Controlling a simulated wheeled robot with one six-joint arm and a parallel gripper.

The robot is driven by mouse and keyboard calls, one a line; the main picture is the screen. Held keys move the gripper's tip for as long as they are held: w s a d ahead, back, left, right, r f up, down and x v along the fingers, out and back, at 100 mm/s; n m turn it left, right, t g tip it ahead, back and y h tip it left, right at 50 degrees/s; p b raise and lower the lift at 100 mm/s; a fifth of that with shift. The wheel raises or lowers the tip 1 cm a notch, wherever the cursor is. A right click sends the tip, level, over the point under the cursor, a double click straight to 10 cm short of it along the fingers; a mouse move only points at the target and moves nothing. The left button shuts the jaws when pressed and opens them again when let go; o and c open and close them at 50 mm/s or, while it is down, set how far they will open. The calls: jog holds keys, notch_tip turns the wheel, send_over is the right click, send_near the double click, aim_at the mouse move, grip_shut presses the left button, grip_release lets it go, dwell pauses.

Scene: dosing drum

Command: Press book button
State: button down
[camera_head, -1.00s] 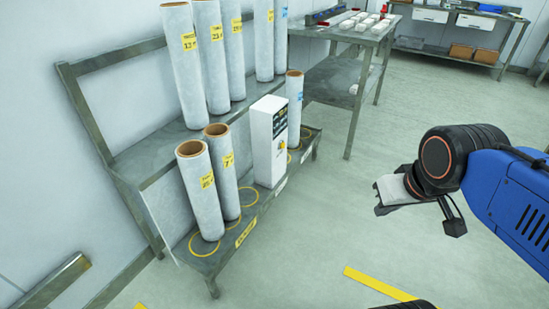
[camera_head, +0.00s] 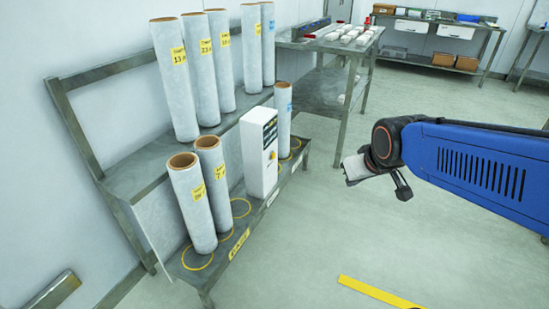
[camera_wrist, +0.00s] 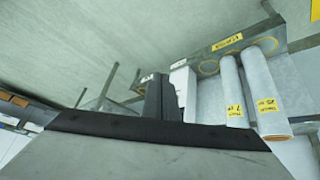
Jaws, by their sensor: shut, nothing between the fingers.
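The white box (camera_head: 260,152) stands upright on the lower shelf between the rolls. It has a dark panel with small text and a small yellow spot on its right side; I cannot make out a separate book button. My gripper (camera_head: 372,178) is in the open floor area to the right of the box, well apart from it, shut and empty. In the wrist view the closed fingers (camera_wrist: 162,98) point towards the shelf, and part of the white box (camera_wrist: 181,80) shows behind them. The rest of the box is hidden there.
Two labelled rolls (camera_head: 193,200) stand on the lower shelf left of the box, and another roll (camera_head: 283,120) stands to its right. Several rolls (camera_head: 174,80) stand on the upper shelf. A table with white packs (camera_head: 335,40) is behind. The floor (camera_head: 330,230) before the shelf is clear.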

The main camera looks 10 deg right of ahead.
aim_at(273, 156)
jog(key=w+f+n+t, duration=0.2)
jog(key=w+f, duration=0.2)
jog(key=w, duration=0.8)
jog(key=w+f+n+t, duration=0.15)
jog(key=w+f, duration=0.25)
jog(key=w, duration=0.9)
jog(key=w+a+f+n+t+y, duration=0.1)
jog(key=w+a+f+t, duration=0.1)
jog(key=w+f, duration=0.5)
jog(key=w+a+f+n+t+y, duration=0.1)
jog(key=w+f+n+t+y, duration=0.1)
jog(key=w+f, duration=0.5)
notch_tip(273, 156, down, 3)
jog(key=shift+a+f, duration=0.1)
jog(key=shift+a, duration=0.25)
jog(key=w+a, duration=0.5)
jog(key=a, duration=0.2)
jog(key=shift+w+a, duration=0.1)
jog(key=shift+a, duration=0.05)
jog(key=shift+w+a, duration=0.15)
jog(key=shift+a, duration=0.1)
